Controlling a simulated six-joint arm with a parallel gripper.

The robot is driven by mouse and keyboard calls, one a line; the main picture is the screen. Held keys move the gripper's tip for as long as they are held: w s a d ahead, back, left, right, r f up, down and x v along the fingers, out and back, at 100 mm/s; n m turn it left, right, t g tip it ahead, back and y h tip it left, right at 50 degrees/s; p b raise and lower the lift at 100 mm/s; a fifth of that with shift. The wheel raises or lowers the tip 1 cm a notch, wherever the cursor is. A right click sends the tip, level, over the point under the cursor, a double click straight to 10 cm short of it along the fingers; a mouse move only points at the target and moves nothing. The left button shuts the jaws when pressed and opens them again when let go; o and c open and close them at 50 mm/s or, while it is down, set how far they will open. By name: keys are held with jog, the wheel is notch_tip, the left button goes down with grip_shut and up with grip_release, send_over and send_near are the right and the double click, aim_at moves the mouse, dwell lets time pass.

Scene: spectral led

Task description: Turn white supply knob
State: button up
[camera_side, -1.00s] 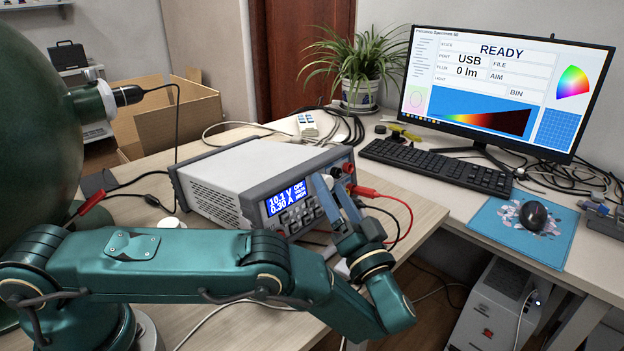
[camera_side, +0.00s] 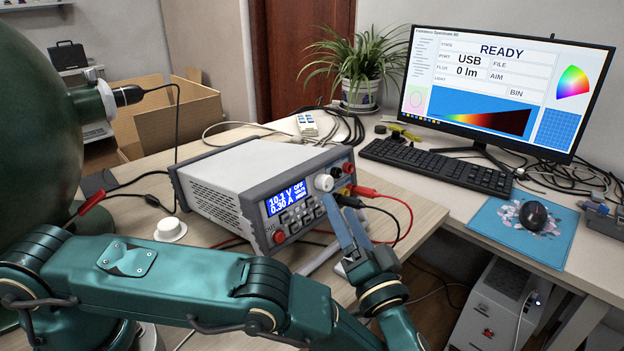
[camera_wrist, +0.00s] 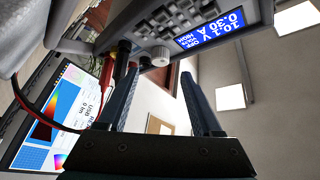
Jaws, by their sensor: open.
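The white supply knob (camera_side: 324,182) is on the front panel of the grey power supply (camera_side: 215,180), right of its blue display. The display reads 10.1 V, 0.30 A and OFF. My gripper (camera_side: 340,207) is open and empty, just below and in front of the knob. In the wrist view the ridged knob (camera_wrist: 160,56) lies just beyond the two fingertips, in line with the gap between them. My gripper (camera_wrist: 161,74) appears apart from the knob there.
Red and black leads (camera_side: 385,192) plug into the panel right of the knob, close to my fingers. A white round piece (camera_side: 170,230) stands on the desk behind my arm. The keyboard (camera_side: 437,166) and monitor (camera_side: 500,90) stand on the right desk, the screen showing READY.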

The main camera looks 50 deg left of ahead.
jog(key=w+a+r+n+t+h, duration=0.1)
jog(key=w+a+r, duration=0.1)
jog(key=r, duration=0.8)
jog(key=w+a+r+n+t+h, duration=0.1)
jog(key=a+r, duration=0.4)
jog(key=r, duration=0.5)
jog(key=w+a+r+n+t+h, duration=0.1)
jog(key=w+a+r+n+t, duration=0.1)
jog(key=r, duration=0.8)
jog(key=shift+w+a+r+t+h, duration=0.15)
jog(key=shift+w+a+t+h, duration=0.3)
jog(key=shift+w+a, duration=0.6)
